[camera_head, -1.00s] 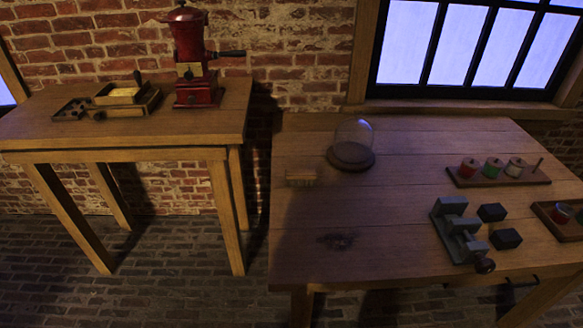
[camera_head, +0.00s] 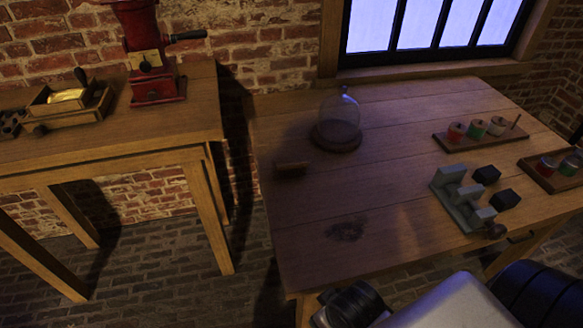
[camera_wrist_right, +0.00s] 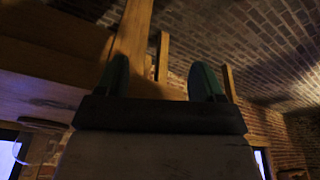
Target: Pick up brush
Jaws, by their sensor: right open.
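The brush (camera_head: 291,169) is a small wooden block-like piece lying on the right-hand wooden table (camera_head: 300,225), near its left edge and left of the glass dome (camera_head: 339,115). Its bristles are hard to make out in the dim light. My right gripper (camera_wrist_right: 160,77) shows in the right wrist view with its two green fingers apart and nothing between them. In the head view part of my arm shows at the bottom right, clear of the brush. The brush cannot be made out in the wrist view. My left gripper is not in view.
A vise-like grey tool (camera_head: 461,199) with dark blocks stands on the table's right part. A spool rack (camera_head: 481,133) and a small tray (camera_head: 553,178) sit behind and right. A red grinder (camera_head: 152,60) stands on the left table. The table around the brush is mostly clear.

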